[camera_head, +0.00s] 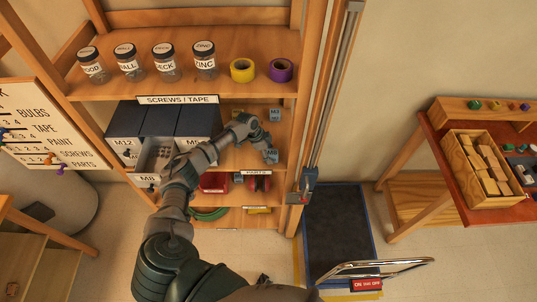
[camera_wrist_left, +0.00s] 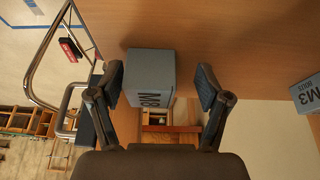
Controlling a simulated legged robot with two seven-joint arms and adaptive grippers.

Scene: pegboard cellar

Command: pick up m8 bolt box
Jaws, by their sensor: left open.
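The M8 bolt box is a small grey-blue box with a dark M8 label. In the left wrist view the M8 bolt box (camera_wrist_left: 150,75) is between my open fingertips, closer to the left finger, with a gap to the right finger. My left gripper (camera_wrist_left: 165,82) is open around it and not closed on it. In the head view my left gripper (camera_head: 265,146) reaches to the front right of the middle shelf, where the M8 box (camera_head: 271,156) shows at its tip, partly covered. My right gripper is not in view.
A similar M3 box (camera_head: 275,114) stands farther back on the same shelf; it also shows in the wrist view (camera_wrist_left: 308,93). Dark bins (camera_head: 125,122), one pulled out, stand left of my arm. A wooden post (camera_head: 309,120) borders the shelf's right side. Jars (camera_head: 165,62) stand above.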

